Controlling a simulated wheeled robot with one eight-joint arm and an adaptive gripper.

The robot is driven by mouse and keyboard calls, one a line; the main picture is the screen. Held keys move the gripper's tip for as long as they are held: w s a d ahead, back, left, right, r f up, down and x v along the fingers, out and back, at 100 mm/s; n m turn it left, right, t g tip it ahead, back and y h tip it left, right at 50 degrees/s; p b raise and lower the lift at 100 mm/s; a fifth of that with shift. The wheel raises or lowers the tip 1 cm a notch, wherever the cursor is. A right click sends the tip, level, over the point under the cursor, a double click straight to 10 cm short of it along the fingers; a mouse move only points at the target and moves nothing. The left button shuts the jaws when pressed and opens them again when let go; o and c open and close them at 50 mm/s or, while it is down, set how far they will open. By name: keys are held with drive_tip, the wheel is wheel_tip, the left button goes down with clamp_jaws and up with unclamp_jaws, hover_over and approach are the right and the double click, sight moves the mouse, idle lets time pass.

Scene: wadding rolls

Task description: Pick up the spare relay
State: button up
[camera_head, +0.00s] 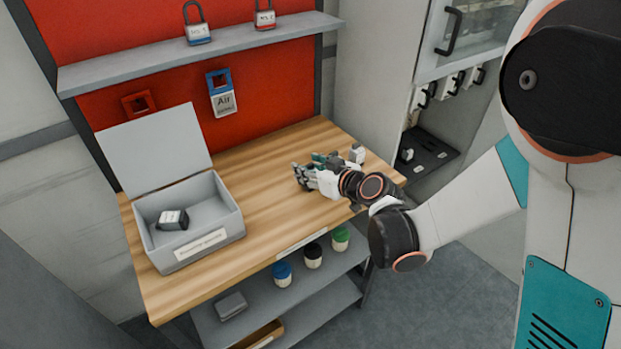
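My gripper (300,176) is low over the right half of the wooden table, pointing left. No object is visible between its fingers, but how far they are apart is too small to tell. A small pale grey block (357,153), perhaps the spare relay, stands on the table near the back right edge, behind my gripper's wrist and apart from the fingers. Another relay-like block (172,219), dark with a pale face, lies inside the open grey box on the left. A third small pale block (407,155) sits in the cabinet's dark bay on the right.
The grey box (206,246) has its lid raised and a label in front. The table (262,225) is clear between box and gripper. A shelf (215,43) with two padlocks hangs above the back. Several colour-topped containers stand on the shelf below. The cabinet (375,75) borders the right.

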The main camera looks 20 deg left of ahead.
sight(310, 166)
drive_tip(key=c, duration=0.6)
drive_tip(key=shift+r, duration=0.1)
drive_tip(key=shift+s+a+r+p, duration=0.1)
drive_tip(key=shift+r+p, duration=1.8)
drive_tip(key=shift+r, duration=3.05)
drive_tip(key=shift+s+r+p, duration=0.1)
drive_tip(key=shift+r+p, duration=1.8)
drive_tip(key=shift+r, duration=3.05)
